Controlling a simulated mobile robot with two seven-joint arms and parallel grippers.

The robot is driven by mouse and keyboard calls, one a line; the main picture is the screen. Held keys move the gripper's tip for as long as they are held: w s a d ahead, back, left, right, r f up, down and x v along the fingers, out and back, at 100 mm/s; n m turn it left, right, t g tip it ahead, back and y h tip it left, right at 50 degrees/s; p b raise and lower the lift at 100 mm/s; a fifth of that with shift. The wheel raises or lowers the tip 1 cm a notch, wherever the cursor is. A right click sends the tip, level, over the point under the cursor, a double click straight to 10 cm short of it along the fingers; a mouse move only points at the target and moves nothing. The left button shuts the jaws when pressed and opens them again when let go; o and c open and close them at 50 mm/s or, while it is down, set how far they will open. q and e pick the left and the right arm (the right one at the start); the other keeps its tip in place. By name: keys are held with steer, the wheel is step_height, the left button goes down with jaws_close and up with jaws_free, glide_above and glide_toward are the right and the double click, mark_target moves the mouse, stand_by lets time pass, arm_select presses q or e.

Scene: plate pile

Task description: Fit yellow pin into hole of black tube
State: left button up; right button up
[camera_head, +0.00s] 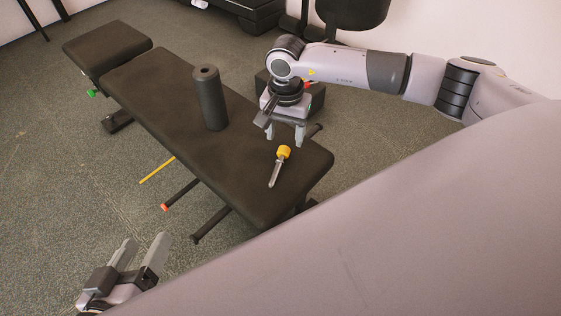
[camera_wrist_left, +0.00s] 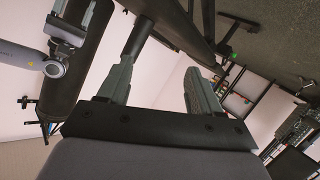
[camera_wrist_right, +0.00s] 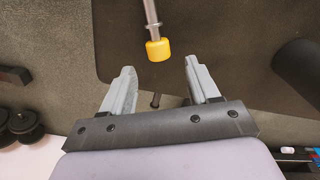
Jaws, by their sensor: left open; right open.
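The yellow pin, with a yellow head (camera_head: 283,153) and a thin metal shaft, lies on the bench near its front right end. Its head (camera_wrist_right: 157,50) also shows in the right wrist view, just beyond and between the fingertips. The black tube (camera_head: 210,100) stands upright on the bench, its top hole facing up. It shows partly at the right edge of the right wrist view (camera_wrist_right: 298,66). My right gripper (camera_head: 284,135) is open and empty above the pin head, pointing down. My left gripper (camera_head: 146,242) is open and empty, low at the left front, away from the bench.
The dark padded bench (camera_head: 160,85) runs from back left to front right, with legs and bars below it. A dark box (camera_head: 314,98) stands behind my right gripper. The bench top between tube and pin is clear. Carpeted floor (camera_head: 60,200) is open at the left.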

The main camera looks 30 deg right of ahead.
step_height(320, 180, down, 4)
steer(key=shift+s+a+f+b, duration=0.1)
steer(key=shift+b, duration=0.55)
jaws_close()
arm_select(q)
steer(key=shift+a+f+t, duration=0.1)
steer(key=shift+a+t, duration=0.2)
steer(key=shift+a, duration=0.15)
arm_select(e)
step_height(320, 180, up, 8)
steer(key=p, duration=0.2)
steer(key=shift+p, duration=0.4)
arm_select(q)
steer(key=a+y+p, duration=0.1)
steer(key=s+a+r+y+p, duration=0.1)
steer(key=p, duration=0.1)
steer(key=shift+a+m, duration=0.15)
steer(key=shift+m, duration=0.15)
arm_select(e)
step_height(320, 180, up, 12)
